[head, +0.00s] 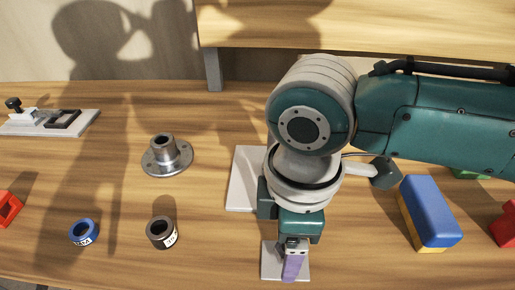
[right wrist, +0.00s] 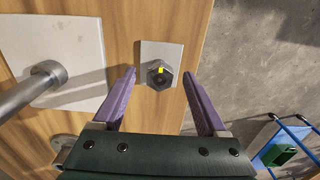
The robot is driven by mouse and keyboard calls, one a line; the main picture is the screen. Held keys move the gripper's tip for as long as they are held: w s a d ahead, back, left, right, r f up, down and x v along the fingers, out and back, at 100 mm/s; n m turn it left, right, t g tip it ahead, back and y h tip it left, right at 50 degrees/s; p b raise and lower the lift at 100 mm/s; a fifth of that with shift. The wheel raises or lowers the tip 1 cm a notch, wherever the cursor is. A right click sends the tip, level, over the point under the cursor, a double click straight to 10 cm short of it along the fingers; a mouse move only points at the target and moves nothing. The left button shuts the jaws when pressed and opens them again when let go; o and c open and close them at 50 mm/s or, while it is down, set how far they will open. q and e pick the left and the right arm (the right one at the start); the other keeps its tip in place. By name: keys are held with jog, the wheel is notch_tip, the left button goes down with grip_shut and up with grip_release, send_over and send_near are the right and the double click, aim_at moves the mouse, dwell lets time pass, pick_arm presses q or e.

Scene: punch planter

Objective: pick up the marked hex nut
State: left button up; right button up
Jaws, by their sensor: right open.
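I cannot tell how far above the nut the fingertips are. In the head view my right gripper (head: 293,270) points down over the small plate (head: 270,264), and the nut is hidden behind it. My left gripper is not in view.
A larger pale plate (head: 240,185) lies behind; a grey rod (right wrist: 30,90) shows over it. A metal flange (head: 167,157), dark ring (head: 161,232) and blue ring (head: 84,232) stand left. A blue block (head: 432,210) lies right. The table edge is close to the nut plate.

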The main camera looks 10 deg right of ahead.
jog(key=shift+c, duration=0.2)
grip_shut()
dwell(0.4)
